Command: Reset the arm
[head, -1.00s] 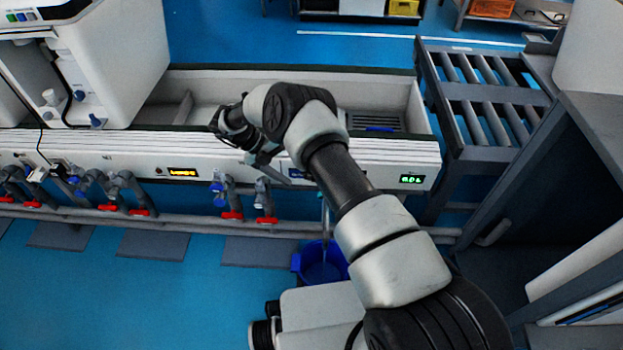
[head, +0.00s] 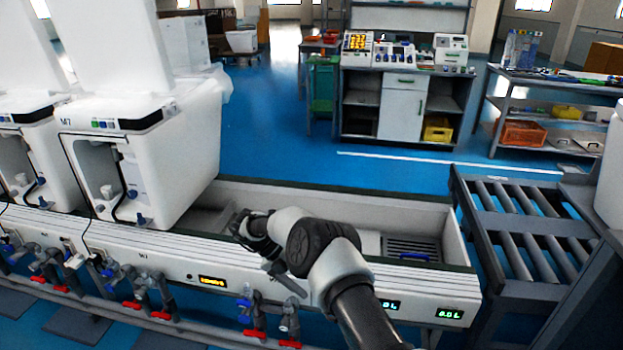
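My arm (head: 325,250) reaches up from the bottom of the head view and bends left over the front edge of the test line trough. My gripper (head: 285,280) is at the end of the arm, in front of the trough's front panel. It is small and dark, partly hidden by the wrist, and I cannot tell whether its fingers are open. I see nothing clearly held in it.
White toilet units (head: 150,150) stand on the line at left. The trough (head: 330,205) behind my arm has a grate (head: 410,248). Valves with red handles (head: 255,333) sit below the panel. A roller conveyor (head: 525,230) stands at right. Blue floor (head: 280,140) is clear behind.

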